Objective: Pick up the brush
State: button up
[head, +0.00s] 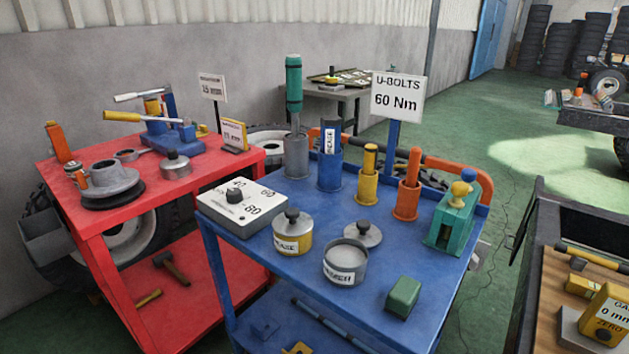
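I cannot clearly make out a brush; no bristles show. On the blue cart (375,215), several upright holders stand in a row. A tall green handle (293,82) rises from a grey holder (297,155) at the left. Beside it is a blue holder (330,172) with a white label; what it holds is unclear. A yellow handle (370,157) stands in a yellow holder (367,187), and an orange handle (414,166) stands in an orange holder (407,203). My gripper is not in view.
In front are a dial box (262,213), a grease tin with lid (292,236), an open tin (345,265), a loose lid (363,234) and a green block (403,297). A U-BOLTS sign (398,98) rises behind. A red cart (215,185) stands left, a dark bench (548,235) right.

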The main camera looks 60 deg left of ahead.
aim_at(415, 152)
jog(key=i+u, duration=0.1)
jog(key=u, duration=1.5)
jog(key=j, duration=0.3)
